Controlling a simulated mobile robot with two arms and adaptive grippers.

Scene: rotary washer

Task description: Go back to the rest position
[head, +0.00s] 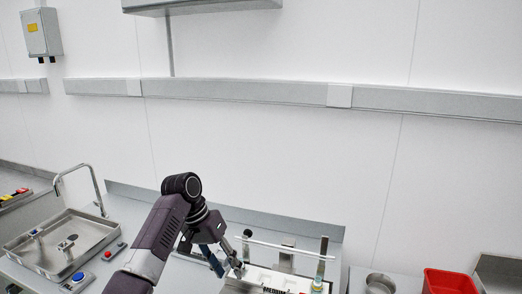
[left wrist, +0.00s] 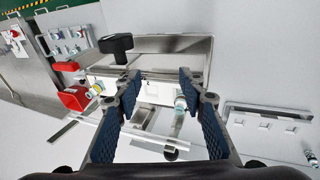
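My left gripper (head: 228,262) reaches down from the left over the bench equipment in the head view. In the left wrist view its two blue-padded fingers (left wrist: 155,100) are wide apart with nothing held between them. Beyond the fingers is a white-topped rack or device (left wrist: 145,87). A small capped vial (left wrist: 180,103) shows near the right fingertip, and another (left wrist: 96,90) near the left one. Whether the fingers touch either cannot be told. My right gripper is in neither view.
A metal sink basin (head: 40,262) with a curved tap (head: 93,180) stands left. A blue button (head: 78,277) is beside it. A metal bowl (head: 380,284) and a red bin (head: 449,282) stand right. A thin white horizontal bar (head: 280,244) and an upright post (head: 321,262) stand close to the gripper.

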